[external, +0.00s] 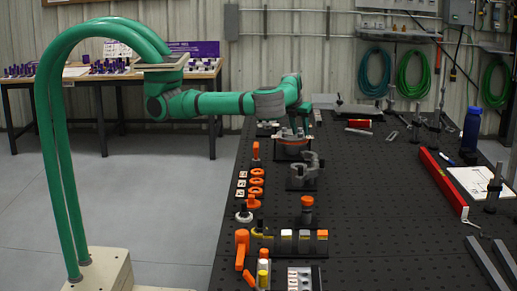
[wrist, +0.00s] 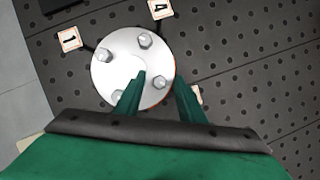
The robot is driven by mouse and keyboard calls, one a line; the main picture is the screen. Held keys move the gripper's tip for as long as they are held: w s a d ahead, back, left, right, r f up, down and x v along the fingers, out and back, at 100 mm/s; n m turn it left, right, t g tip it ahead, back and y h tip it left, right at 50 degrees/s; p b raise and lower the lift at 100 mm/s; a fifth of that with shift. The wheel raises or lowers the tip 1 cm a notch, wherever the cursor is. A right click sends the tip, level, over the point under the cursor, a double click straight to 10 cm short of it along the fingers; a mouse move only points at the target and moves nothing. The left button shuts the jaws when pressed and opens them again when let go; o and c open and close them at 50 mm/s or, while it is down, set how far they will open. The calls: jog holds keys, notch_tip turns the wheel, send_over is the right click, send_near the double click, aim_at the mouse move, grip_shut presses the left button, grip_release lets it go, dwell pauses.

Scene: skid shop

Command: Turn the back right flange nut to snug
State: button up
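The flange (wrist: 128,70) is a round pale metal disc with an orange edge, in the middle of the wrist view. Hex nuts sit around its face: one at the left (wrist: 102,56), one at the top (wrist: 146,41), one at the lower right (wrist: 154,83) and one at the lower left (wrist: 117,95). My gripper (wrist: 161,79) is open, its green fingers reaching over the disc. The lower right nut shows between the fingertips, nearer the left finger; I cannot tell whether they touch it. In the external view, my gripper (external: 291,131) is low over the flange (external: 292,149), which hides the nuts.
Number tags 1 (wrist: 69,40) and 4 (wrist: 160,10) stand beside the flange. On the black perforated table (external: 360,230), a grey clamp-like part (external: 304,171), orange rings (external: 257,181) and an orange-capped post (external: 307,209) stand nearer the camera. A red level (external: 442,180) lies to the right.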

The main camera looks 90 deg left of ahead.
jog(key=shift+f+n, duration=0.1)
jog(key=shift+n, duration=0.2)
jog(key=n+g, duration=0.1)
jog(key=n, duration=0.1)
jog(key=shift+n+y, duration=0.3)
jog(key=n+g, duration=0.2)
jog(key=n, duration=0.3)
jog(key=shift+w, duration=0.2)
jog(key=n+g, duration=0.1)
jog(key=n, duration=0.3)
jog(key=shift+w+g+h, duration=0.1)
jog(key=shift+g+h, duration=0.3)
jog(key=n, duration=0.2)
jog(key=n+g+h, duration=0.1)
jog(key=n, duration=0.1)
jog(key=shift+w+a+n, duration=0.1)
jog(key=shift+a+n, duration=0.05)
jog(key=shift+n, duration=0.15)
jog(key=w+d+r+y, duration=0.2)
jog(key=r+y, duration=0.1)
jog(key=r, duration=0.8)
jog(key=w+d+r+y, duration=0.3)
jog(key=r+y, duration=0.1)
jog(key=r, duration=0.8)
jog(key=w+d+r+t+y, duration=0.1)
jog(key=r+y, duration=0.3)
jog(key=r, duration=0.7)
jog(key=shift+w+d+r, duration=0.4)
jog(key=shift+w+d, duration=0.25)
jog(key=shift+d, duration=0.2)
